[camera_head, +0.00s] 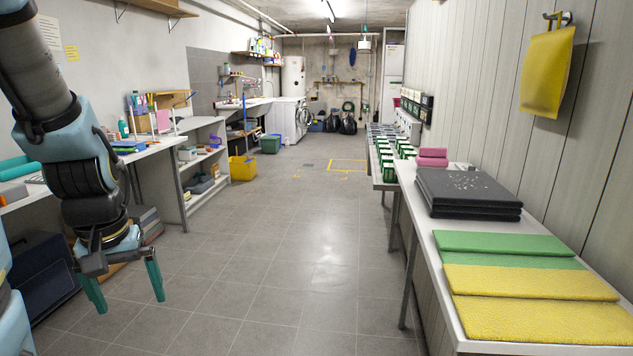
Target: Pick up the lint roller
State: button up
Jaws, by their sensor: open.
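I cannot make out a lint roller for certain in the head view. My gripper (126,291) hangs at the left, pointing down over the grey tiled floor. Its two teal fingers are apart, with nothing between them. A teal rounded object (16,168) lies on the left table, partly cut off by the picture edge and too unclear to name. On the right table (422,228), a dark stacked pad (468,192) has pale specks scattered on top. Green (500,243) and yellow (530,283) cloths or pads lie in front of it.
Pink folded items (432,157) lie behind the dark pad. A yellow bag (547,72) hangs on the right wall. A yellow bin (243,168) and a green bin (270,144) stand by the left shelves. The middle floor (290,225) is clear.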

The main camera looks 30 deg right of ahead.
aim_at(427, 157)
jog(key=z, duration=1.7)
jog(key=i+j, duration=1.05)
jog(key=i, duration=0.1)
